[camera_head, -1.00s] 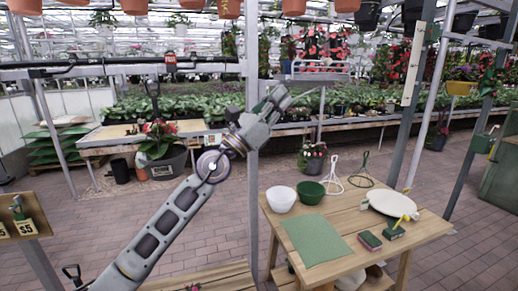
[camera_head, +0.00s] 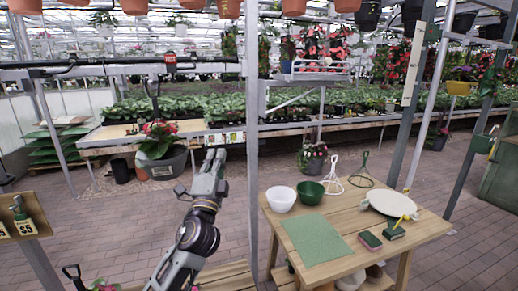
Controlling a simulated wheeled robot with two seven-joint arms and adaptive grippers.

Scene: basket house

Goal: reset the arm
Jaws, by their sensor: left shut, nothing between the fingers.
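My left arm comes in from the bottom left of the head view. Its gripper (camera_head: 215,158) points up and away, left of the grey post, with its fingers together and nothing held. It is in the air, apart from the wooden table and the plant bench. My right gripper is not in view.
A wooden table (camera_head: 418,232) at the right bears a white bowl (camera_head: 281,199), a green bowl (camera_head: 310,193), a green mat (camera_head: 314,239) and a white plate (camera_head: 388,205). A grey post (camera_head: 252,150) stands right of my gripper. A potted plant (camera_head: 163,165) stands behind at the left.

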